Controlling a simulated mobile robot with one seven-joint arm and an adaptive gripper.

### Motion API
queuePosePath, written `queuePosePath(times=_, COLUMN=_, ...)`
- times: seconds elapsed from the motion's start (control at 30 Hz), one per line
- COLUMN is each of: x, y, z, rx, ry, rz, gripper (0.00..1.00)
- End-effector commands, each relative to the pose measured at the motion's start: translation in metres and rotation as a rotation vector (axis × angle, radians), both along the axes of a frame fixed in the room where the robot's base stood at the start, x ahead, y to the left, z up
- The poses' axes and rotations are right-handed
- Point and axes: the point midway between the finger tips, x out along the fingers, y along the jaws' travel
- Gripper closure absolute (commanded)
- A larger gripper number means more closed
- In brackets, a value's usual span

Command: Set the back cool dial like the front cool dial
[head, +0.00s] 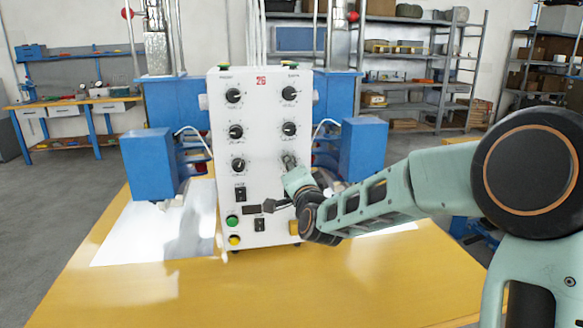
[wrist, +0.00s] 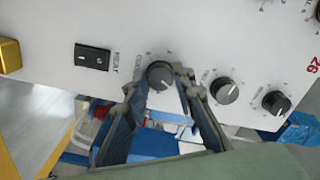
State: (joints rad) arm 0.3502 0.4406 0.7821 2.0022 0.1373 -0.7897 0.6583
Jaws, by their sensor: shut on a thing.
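The white control panel (head: 262,120) carries two columns of black dials. In the head view my gripper (head: 289,164) is at the lowest dial of the right column and hides most of it. In the wrist view my gripper (wrist: 162,84) is shut around that dial, the back cool dial (wrist: 160,73), one finger on each side. Its white pointer line shows between the fingers. The front cool dial (head: 238,165) is the lowest dial in the left column, clear of my gripper; its exact setting is too small to read.
Two more dials (wrist: 225,90) (wrist: 276,103) sit beside the held one in the wrist view. A black heat switch (wrist: 92,57) is on its other side. Green (head: 232,221) and yellow (head: 234,240) buttons are low on the panel. Blue housings (head: 150,163) flank it above the yellow table (head: 150,285).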

Motion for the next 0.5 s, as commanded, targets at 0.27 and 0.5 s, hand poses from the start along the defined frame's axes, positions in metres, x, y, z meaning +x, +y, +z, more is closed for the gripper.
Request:
queuePosePath(times=0.27, x=0.0000, y=-0.0001, z=0.0000, rx=-0.001, ry=0.000, rz=0.000, gripper=0.59)
queuePosePath(times=0.5, x=-0.0001, y=0.0000, z=0.0000, rx=-0.002, ry=-0.001, rz=0.000, gripper=0.59)
